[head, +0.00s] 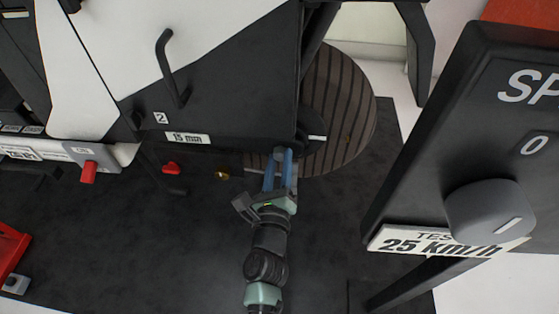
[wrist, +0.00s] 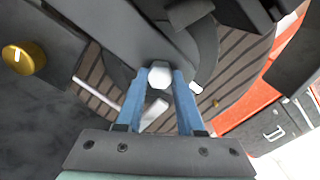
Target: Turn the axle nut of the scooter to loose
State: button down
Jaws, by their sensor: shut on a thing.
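The axle nut (wrist: 160,76) is a light grey hex head at the end of a dark arm, in front of the brown ribbed wheel (wrist: 245,73). My gripper (wrist: 162,84) has its two blue fingers on either side of the nut and is shut on it. In the head view my gripper (head: 279,160) reaches up to the wheel's hub area, and the fingers mostly hide the nut there. The ribbed wheel (head: 345,105) stands behind the dark panel's right edge.
A brass knob (wrist: 24,58) is left of my gripper; it also shows in the head view (head: 222,174). A "15 mm" label (head: 187,138), a red knob (head: 171,168) and a red lever (head: 88,172) are further left. A dial box (head: 470,130) marked "25 km/h" stands close on the right.

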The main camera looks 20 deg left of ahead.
jog(key=n, duration=1.1)
jog(key=shift+n+p, duration=0.4)
jog(key=n+p, duration=0.1)
jog(key=n, duration=0.5)
jog(key=shift+r+p, duration=0.15)
jog(key=shift+p, duration=0.2)
jog(key=shift+n+p, duration=1.1)
jog(key=shift+n, duration=1.6)
jog(key=c, duration=0.5)
grip_release()
